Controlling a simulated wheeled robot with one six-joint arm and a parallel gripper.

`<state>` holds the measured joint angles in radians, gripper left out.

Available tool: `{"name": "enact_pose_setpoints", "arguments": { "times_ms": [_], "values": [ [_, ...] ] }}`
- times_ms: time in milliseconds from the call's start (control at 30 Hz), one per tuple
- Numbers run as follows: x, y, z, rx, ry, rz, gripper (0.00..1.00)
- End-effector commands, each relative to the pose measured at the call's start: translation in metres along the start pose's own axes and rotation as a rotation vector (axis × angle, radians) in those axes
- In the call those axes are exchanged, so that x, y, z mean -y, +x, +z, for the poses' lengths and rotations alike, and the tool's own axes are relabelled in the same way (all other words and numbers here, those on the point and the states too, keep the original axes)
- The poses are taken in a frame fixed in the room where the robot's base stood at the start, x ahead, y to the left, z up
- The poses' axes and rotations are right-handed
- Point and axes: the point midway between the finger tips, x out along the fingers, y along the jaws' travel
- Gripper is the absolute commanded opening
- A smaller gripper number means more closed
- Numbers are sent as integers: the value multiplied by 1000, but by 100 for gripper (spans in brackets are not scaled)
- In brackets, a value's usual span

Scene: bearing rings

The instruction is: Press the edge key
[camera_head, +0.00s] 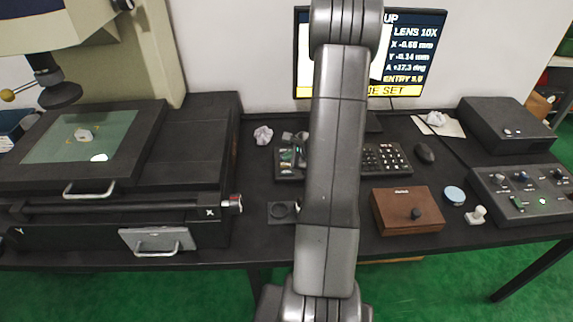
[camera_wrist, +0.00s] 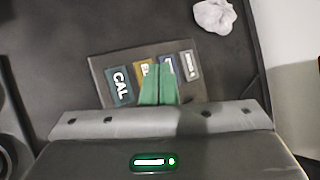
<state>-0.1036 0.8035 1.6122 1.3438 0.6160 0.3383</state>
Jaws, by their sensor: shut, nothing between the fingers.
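In the wrist view a small dark key pad (camera_wrist: 100,67) lies on the black table, with a row of coloured keys. The leftmost is a dark teal key marked CAL (camera_wrist: 119,85). Right of it are a yellow key (camera_wrist: 143,72), a blue key (camera_wrist: 168,66) and a grey key (camera_wrist: 190,66). No label reading edge can be made out. My gripper (camera_wrist: 158,70) is shut and empty, its green fingertips over the middle keys and partly hiding them. Whether they touch is unclear. In the head view the pad (camera_head: 288,177) is partly hidden by my arm.
A crumpled white paper (camera_wrist: 214,15) lies near the pad. In the head view, a microscope stage (camera_head: 150,115) stands left. The monitor (camera_head: 415,50), keyboard (camera_head: 388,158), brown box (camera_head: 407,211) and grey control box (camera_head: 520,195) are to the right.

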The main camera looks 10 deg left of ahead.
Motion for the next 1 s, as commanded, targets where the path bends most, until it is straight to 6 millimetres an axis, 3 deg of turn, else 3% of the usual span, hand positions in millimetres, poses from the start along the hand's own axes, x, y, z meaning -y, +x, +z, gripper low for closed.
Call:
{"name": "enact_pose_setpoints", "arguments": {
  "times_ms": [1000],
  "values": [
    [-4,6,-4,0,0,0,0]
  ]
}}
